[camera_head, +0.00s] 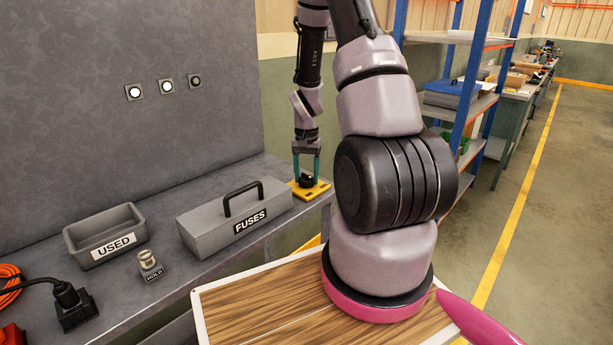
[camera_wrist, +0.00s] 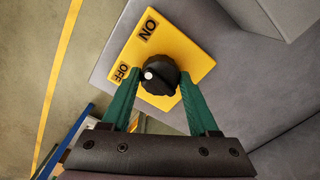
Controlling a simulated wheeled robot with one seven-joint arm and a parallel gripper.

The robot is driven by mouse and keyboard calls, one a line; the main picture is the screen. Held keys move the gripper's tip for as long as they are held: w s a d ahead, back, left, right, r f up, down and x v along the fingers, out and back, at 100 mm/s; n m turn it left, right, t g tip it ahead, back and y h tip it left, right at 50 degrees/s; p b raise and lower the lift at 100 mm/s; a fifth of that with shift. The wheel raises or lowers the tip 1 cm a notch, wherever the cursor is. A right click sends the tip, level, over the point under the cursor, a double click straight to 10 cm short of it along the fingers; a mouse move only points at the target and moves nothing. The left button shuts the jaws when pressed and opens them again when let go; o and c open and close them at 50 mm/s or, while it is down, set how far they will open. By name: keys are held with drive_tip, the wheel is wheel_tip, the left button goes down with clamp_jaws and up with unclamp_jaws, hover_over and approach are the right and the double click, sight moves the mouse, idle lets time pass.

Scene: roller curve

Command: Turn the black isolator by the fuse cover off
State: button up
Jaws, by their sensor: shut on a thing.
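The black isolator knob (camera_head: 306,182) sits on a yellow plate (camera_head: 321,188) at the far end of the bench, beside the fuse cover (camera_head: 205,228). In the wrist view, the knob (camera_wrist: 162,78) lies between the green fingers of my gripper (camera_wrist: 160,73), which is shut on it. The yellow plate (camera_wrist: 190,52) carries ON and OFF labels. The knob's white dot is on its left side in that view, facing the OFF label (camera_wrist: 122,70). In the head view, my gripper (camera_head: 307,168) comes down on the knob from above.
A grey USED tray (camera_head: 104,236) and a small HOLD piece (camera_head: 149,266) stand on the bench left of the fuse cover. A black plug (camera_head: 72,305) lies at lower left. Blue-framed shelving (camera_head: 476,75) stands behind my arm. The grey wall panel rises behind the bench.

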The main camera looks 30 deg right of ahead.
sight(307, 175)
drive_tip(key=n, duration=0.5)
drive_tip(key=shift+n, duration=0.3)
drive_tip(key=n, duration=0.4)
drive_tip(key=shift+n, duration=0.4)
drive_tip(key=o, duration=1.4)
drive_tip(key=shift+r, duration=0.1)
wheel_tip(307, 175, up, 11)
drive_tip(key=shift+f, duration=0.15)
